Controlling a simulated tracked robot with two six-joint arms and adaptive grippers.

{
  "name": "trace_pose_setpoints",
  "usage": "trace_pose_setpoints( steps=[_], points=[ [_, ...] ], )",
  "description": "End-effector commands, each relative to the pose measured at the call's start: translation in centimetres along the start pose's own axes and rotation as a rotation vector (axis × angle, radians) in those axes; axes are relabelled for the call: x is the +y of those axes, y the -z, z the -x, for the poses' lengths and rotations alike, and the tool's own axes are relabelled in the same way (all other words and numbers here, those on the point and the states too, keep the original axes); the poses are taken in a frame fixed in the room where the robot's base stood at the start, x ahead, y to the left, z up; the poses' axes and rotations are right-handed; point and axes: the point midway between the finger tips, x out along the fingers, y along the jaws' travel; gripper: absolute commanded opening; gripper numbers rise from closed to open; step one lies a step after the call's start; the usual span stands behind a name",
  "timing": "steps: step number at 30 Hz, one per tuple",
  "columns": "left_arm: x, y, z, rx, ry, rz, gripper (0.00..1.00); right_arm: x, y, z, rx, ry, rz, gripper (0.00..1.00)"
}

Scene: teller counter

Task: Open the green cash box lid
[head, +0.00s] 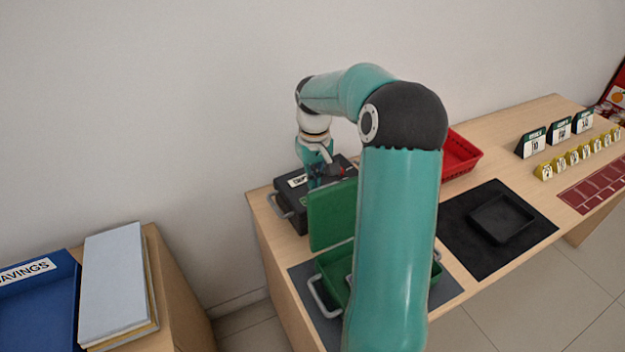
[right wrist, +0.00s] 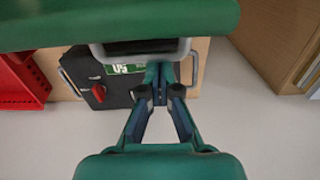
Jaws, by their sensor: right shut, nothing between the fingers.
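The green cash box (head: 338,268) sits on a dark mat at the left end of the counter, partly hidden behind my right arm. Its green lid (head: 330,215) stands raised, roughly upright, at the back of the box. In the right wrist view a green panel, apparently the lid (right wrist: 120,20), spans the top, with a grey handle (right wrist: 98,51) below its edge. My right gripper (head: 316,178) is behind the lid, over the black box. Its fingers (right wrist: 158,97) are shut and empty, close to the handle; I cannot tell whether they touch it. My left gripper is out of view.
A black box (head: 290,205) with a red knob (right wrist: 99,93) stands behind the lid. A red basket (head: 460,155) and a black tray (head: 500,220) on a mat are to the right. A blue tray (head: 40,305) is on a separate table at left.

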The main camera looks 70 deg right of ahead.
Motion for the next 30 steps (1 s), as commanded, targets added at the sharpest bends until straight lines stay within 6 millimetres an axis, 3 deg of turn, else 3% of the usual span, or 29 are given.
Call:
trace_pose_setpoints(
  steps=[5, 15, 21, 26, 30],
  points=[
    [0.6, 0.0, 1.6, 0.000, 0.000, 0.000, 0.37, 0.0, 2.6, -0.5, -0.004, 0.001, 0.006, 0.00],
    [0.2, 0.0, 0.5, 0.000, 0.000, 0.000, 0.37, 0.1, 2.0, 6.3, 0.003, -0.001, 0.007, 0.00],
    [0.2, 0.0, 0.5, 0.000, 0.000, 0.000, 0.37, 0.1, 1.7, 8.7, 0.001, 0.000, 0.007, 0.00],
    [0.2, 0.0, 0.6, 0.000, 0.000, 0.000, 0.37, 0.1, 1.6, 9.1, -0.002, 0.000, 0.006, 0.00],
    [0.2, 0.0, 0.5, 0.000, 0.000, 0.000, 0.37, -0.8, 2.0, 8.0, -0.005, 0.009, 0.023, 0.00]
  ],
)
